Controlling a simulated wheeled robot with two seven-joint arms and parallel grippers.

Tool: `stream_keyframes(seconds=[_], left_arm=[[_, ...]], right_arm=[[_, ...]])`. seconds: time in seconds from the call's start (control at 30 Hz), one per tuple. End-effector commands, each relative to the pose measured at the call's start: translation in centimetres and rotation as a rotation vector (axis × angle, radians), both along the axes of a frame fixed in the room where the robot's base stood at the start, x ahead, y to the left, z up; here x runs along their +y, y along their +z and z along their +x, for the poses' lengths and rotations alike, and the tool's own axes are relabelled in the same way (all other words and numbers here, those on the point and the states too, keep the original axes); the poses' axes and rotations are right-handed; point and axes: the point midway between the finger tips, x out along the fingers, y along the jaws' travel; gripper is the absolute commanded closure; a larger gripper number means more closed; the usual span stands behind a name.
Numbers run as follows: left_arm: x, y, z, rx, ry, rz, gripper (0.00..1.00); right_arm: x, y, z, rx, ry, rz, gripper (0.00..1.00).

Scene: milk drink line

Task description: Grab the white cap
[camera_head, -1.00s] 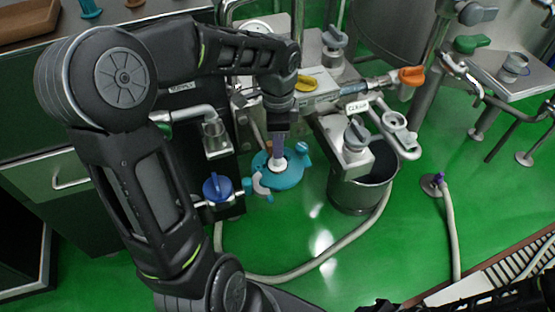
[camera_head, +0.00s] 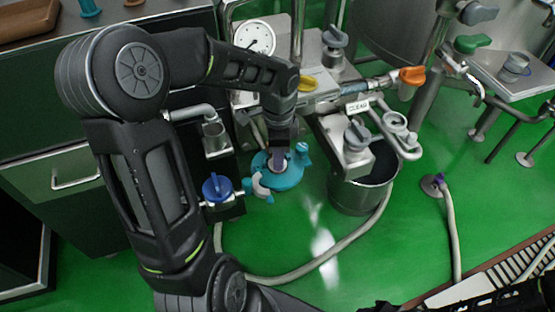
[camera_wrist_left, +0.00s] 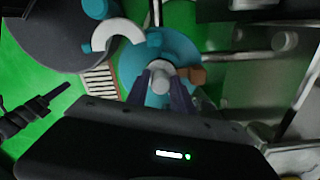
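The white cap (camera_wrist_left: 160,78) sits at the centre of a round teal lid (camera_wrist_left: 130,70), between the fingers of my left gripper (camera_wrist_left: 160,84) in the left wrist view. The fingers stand apart on its two sides; I cannot see firm contact. In the head view the left gripper (camera_head: 278,160) points down over the teal lid (camera_head: 290,180) and hides most of the cap. A curved white piece (camera_head: 262,186) is on the lid's left side. Dark parts of my right arm show at the lower right edge of the head view; its fingers are not clear.
A blue-handled valve (camera_head: 217,187) stands left of the lid, and a steel bucket (camera_head: 362,190) stands to its right. Steel pipes and a pressure gauge (camera_head: 255,38) are behind. A pale hose (camera_head: 310,266) curves across the open green floor in front.

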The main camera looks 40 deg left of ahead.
Motion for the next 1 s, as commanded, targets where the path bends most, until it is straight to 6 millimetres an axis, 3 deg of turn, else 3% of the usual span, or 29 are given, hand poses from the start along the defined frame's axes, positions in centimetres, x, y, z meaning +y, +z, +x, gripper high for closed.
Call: stream_keyframes(seconds=[0.13,0.47,1.0], left_arm=[[0.01,0.02,0.01,0.000,0.000,0.000,0.73],[0.00,0.02,0.00,0.000,0.000,0.000,1.00],[0.00,0.03,0.00,0.000,0.000,0.000,1.00]], right_arm=[[0.00,0.00,0.00,0.000,0.000,0.000,0.64],[0.00,0.00,0.00,0.000,0.000,0.000,0.64],[0.00,0.00,0.00,0.000,0.000,0.000,0.64]])
